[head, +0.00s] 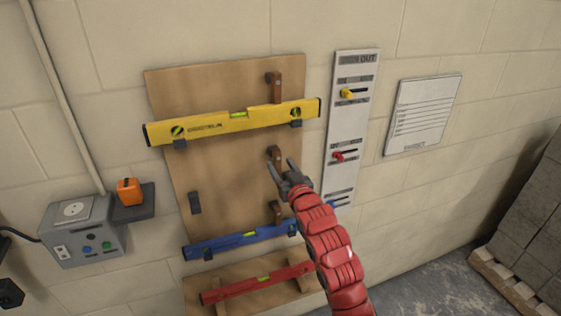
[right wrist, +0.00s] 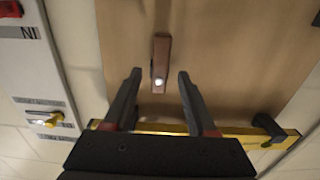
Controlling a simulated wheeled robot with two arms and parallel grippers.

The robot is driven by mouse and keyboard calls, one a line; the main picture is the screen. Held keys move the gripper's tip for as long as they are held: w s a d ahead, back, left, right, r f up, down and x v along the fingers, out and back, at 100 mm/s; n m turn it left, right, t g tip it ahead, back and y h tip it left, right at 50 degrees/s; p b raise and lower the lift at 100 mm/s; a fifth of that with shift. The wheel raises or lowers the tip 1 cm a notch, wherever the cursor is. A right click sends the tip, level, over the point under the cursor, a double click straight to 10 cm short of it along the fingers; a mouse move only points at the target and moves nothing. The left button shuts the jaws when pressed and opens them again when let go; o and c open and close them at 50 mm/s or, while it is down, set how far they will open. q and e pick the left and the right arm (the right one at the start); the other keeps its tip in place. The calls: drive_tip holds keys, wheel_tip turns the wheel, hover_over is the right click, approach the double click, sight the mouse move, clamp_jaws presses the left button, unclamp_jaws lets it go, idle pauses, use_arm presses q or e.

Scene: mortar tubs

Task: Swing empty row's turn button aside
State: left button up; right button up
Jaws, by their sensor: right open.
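A brown wooden board (head: 215,170) on the wall carries a yellow level (head: 235,121) in its top row and a blue level (head: 238,240) lower down. The row between them is empty, with a dark bracket (head: 195,202) at its left. This row's brown turn button (head: 274,153) stands roughly upright at the right side of the board, and it shows upright in the right wrist view (right wrist: 161,55). My right gripper (head: 283,168) is open and empty, just in front of the button's lower part. In the wrist view the button lies between and beyond the fingertips. My left gripper is out of view.
Other turn buttons sit above (head: 274,86) and below (head: 276,210). A red level (head: 258,283) lies beneath on a lower board. To the right hang a slider panel (head: 352,120) and a paper sheet (head: 423,113). A grey socket box (head: 80,232) is at left.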

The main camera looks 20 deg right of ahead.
drive_tip(key=shift+w, duration=0.55)
clamp_jaws()
